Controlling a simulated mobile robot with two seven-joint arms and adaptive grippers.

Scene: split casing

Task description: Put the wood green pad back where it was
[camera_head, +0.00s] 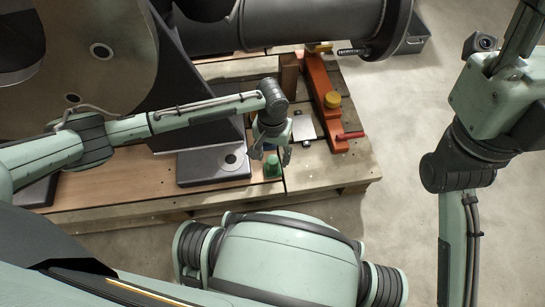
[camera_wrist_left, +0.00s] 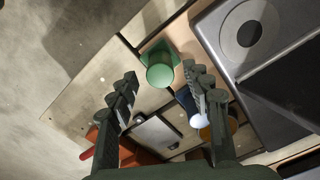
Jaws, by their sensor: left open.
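The green pad (camera_head: 272,168) is a short green cylinder on a flat green base. It stands on the wooden pallet (camera_head: 330,182) near its front edge, beside the grey foot of the casing. In the left wrist view the green pad (camera_wrist_left: 160,72) shows between and beyond the fingertips. My left gripper (camera_head: 270,151) points down just above and behind the pad. Its fingers (camera_wrist_left: 163,82) are apart with nothing between them, and I cannot tell whether they touch the pad. My right arm is at the right, with its gripper out of view.
The grey casing foot (camera_head: 212,165) stands close left of the pad. A red-orange bar (camera_head: 322,92) with a yellow knob (camera_head: 332,99) and a red handle (camera_head: 350,135) lies to the right. A grey plate (camera_head: 303,127) lies behind. Bare concrete floor surrounds the pallet's right side.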

